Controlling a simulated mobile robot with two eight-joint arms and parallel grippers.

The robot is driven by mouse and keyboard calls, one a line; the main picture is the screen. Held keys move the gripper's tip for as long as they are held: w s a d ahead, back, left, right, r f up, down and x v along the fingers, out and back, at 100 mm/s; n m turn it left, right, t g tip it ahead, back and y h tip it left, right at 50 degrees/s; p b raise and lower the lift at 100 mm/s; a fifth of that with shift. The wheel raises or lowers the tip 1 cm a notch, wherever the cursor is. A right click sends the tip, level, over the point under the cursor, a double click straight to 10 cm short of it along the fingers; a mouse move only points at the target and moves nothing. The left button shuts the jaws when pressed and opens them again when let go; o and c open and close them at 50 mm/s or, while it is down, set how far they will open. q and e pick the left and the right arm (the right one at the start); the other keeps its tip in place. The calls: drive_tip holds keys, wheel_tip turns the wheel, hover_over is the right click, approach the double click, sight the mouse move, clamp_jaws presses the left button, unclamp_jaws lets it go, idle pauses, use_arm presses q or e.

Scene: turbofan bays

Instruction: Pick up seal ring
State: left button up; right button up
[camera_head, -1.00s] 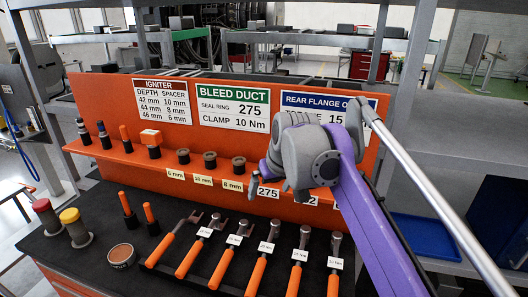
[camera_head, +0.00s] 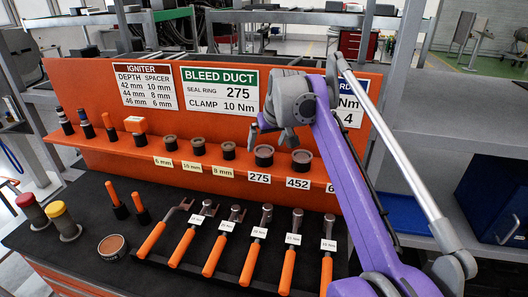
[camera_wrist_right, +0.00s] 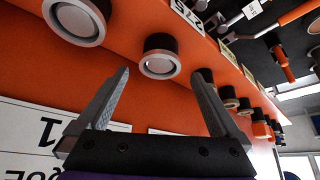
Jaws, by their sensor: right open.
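The seal ring above the "275" label is a dark ring (camera_head: 263,155) on the orange shelf. In the wrist view my right gripper (camera_wrist_right: 162,90) is open and empty, with nothing between the fingertips. My left gripper is not in view.
A similar ring (camera_head: 301,160) stands beside it above the "452" label. Smaller spacers (camera_head: 228,150) stand to the left. The orange back panel (camera_head: 215,135) rises close behind. Several orange-handled tools (camera_head: 253,262) lie on the dark bench below.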

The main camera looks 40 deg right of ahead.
drive_tip(key=shift+x, duration=0.9)
drive_tip(key=shift+c, duration=0.3)
drive_tip(key=c, duration=1.4)
